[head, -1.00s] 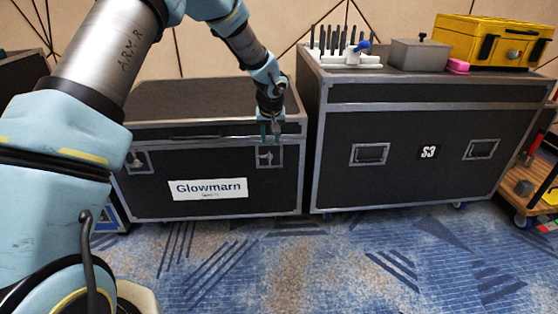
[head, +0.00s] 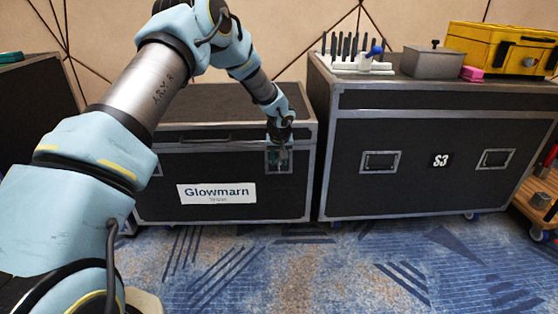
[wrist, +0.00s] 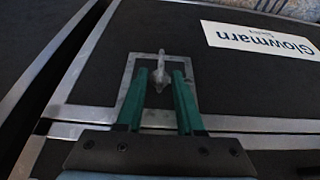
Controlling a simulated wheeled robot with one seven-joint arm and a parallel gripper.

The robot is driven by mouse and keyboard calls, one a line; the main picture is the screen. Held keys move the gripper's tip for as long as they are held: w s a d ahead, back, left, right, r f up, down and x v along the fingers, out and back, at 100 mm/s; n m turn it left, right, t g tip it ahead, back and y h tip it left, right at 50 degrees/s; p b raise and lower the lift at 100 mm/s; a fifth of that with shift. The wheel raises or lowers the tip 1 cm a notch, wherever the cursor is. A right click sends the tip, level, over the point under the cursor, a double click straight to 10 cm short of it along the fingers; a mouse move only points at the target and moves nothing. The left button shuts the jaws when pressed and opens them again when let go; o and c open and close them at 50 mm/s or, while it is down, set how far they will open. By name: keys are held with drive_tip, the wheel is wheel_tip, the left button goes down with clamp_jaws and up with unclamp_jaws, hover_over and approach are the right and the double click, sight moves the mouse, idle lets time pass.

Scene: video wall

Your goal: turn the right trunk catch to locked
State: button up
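The black trunk (head: 230,165) has a "Glowmarn" label (head: 217,193) and metal edging. Its right catch (head: 286,166) sits in a metal plate on the front, below the lid seam, partly hidden by my gripper (head: 279,150) in the head view. In the wrist view the catch's narrow metal wing (wrist: 161,76) stands in line with my fingers. My gripper (wrist: 160,77) is open, with a green finger on each side of the wing and a visible gap to each. The left catch is mostly hidden behind my arm.
A taller black case marked S3 (head: 400,185) stands close at the right. On it are a white rack of tools (head: 358,66), a grey box (head: 433,62), a pink block (head: 472,73) and a yellow case (head: 500,50). The carpet (head: 300,265) in front is clear.

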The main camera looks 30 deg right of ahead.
clamp_jaws()
drive_tip(key=shift+s+d+y, duration=0.1)
drive_tip(key=shift+y, duration=0.2)
drive_tip(key=f+m+t+y+b, duration=0.1)
drive_tip(key=t+y+b, duration=0.2)
drive_tip(key=y+b, duration=0.1)
drive_tip(key=d+m+t+y+b, duration=0.1)
drive_tip(key=m+t+y+b, duration=0.1)
drive_tip(key=y+b, duration=0.3)
drive_tip(key=s+d+f+m+t+y+b, duration=0.1)
drive_tip(key=t+y+b, duration=0.3)
drive_tip(key=b, duration=0.4)
drive_tip(key=shift+f, duration=0.35)
drive_tip(key=shift+w+r+m+y, duration=0.1)
drive_tip(key=shift+m+y, duration=0.2)
